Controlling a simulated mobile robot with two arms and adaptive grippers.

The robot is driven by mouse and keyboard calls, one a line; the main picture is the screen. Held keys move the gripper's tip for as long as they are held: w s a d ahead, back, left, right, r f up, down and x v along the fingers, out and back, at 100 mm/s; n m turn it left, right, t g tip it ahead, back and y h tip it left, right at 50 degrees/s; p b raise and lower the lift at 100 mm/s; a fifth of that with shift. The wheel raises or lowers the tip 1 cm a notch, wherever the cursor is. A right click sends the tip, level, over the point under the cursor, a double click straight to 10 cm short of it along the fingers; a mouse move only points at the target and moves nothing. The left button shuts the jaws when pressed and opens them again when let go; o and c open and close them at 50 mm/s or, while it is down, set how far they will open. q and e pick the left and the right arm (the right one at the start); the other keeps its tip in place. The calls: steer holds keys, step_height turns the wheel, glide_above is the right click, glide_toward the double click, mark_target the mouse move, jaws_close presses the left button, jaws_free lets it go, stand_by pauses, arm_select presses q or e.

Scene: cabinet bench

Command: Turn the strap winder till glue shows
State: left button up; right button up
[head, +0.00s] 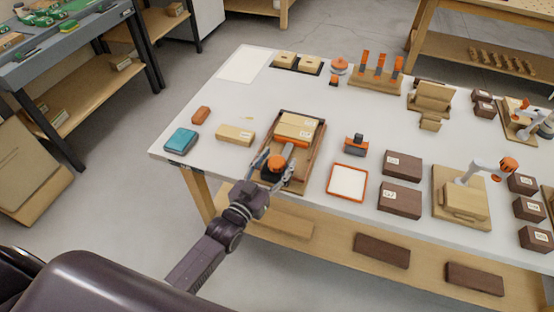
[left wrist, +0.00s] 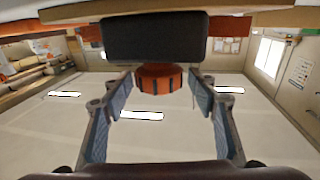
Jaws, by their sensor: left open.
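The strap winder shows in the head view as a wooden clamp board (head: 311,168) with a tan labelled block (head: 297,127) on it and an orange band at the block's near side. Its orange and dark knob (head: 276,164) is at the near end. My left gripper (head: 277,170) is open at this knob, one finger on each side. In the left wrist view the ribbed orange knob (left wrist: 158,77) sits between the spread fingers (left wrist: 158,88), with gaps at both sides, below a black block (left wrist: 156,37). I see no glue. My right gripper is not in view.
A loose tan block (head: 235,134), a teal box (head: 181,140) and an orange block (head: 201,115) lie left of the board. An orange-rimmed tray (head: 347,182) and brown boxes (head: 400,201) stand to its right.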

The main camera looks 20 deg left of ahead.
arm_select(q)
steer(key=shift+w, duration=0.1)
steer(key=c, duration=1.2)
steer(key=shift+m+h, duration=0.3)
steer(key=shift+m+g+h+b, duration=0.4)
steer(key=shift+m+h+b, duration=0.6)
steer(key=shift+h, duration=0.4)
steer(key=m+g+h+b, duration=0.1)
steer(key=h+b, duration=0.1)
steer(key=m+g+h+b, duration=0.2)
steer(key=shift+r, duration=0.15)
